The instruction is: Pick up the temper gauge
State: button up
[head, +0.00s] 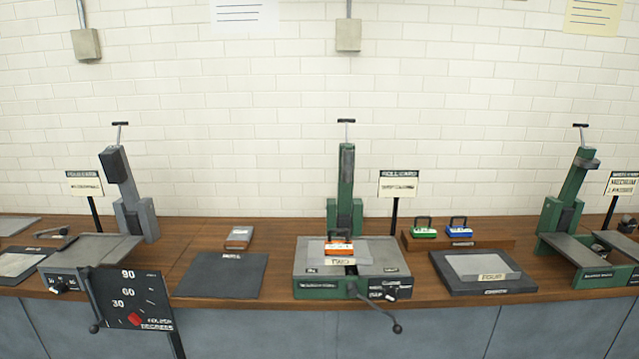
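I cannot tell for sure which thing is the temper gauge, as no label legibly names it. A small grey flat block with an orange-brown front (239,237) lies on the bench left of the middle machine. An orange block (340,247) sits on the bed of the middle green machine (310,272). A green block with a dark handle (424,228) and a blue one (459,228) stand on a wooden rack (500,241). A black dial board marked 30, 60, 90 (130,298) hangs at the left machine's front. My gripper is not in view.
The wooden bench (280,284) runs along a white brick wall. A grey machine (95,247) stands left and another green one (572,200) right. Dark mats (222,274) lie between them. Crank handles (396,327) jut past the front edge.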

aim_at(345, 246)
jog(key=i+j, duration=0.2)
jog(key=i, duration=0.2)
jog(key=i+j, duration=0.2)
jog(key=i, duration=0.2)
jog(key=i+j, duration=0.2)
jog(key=i, duration=0.2)
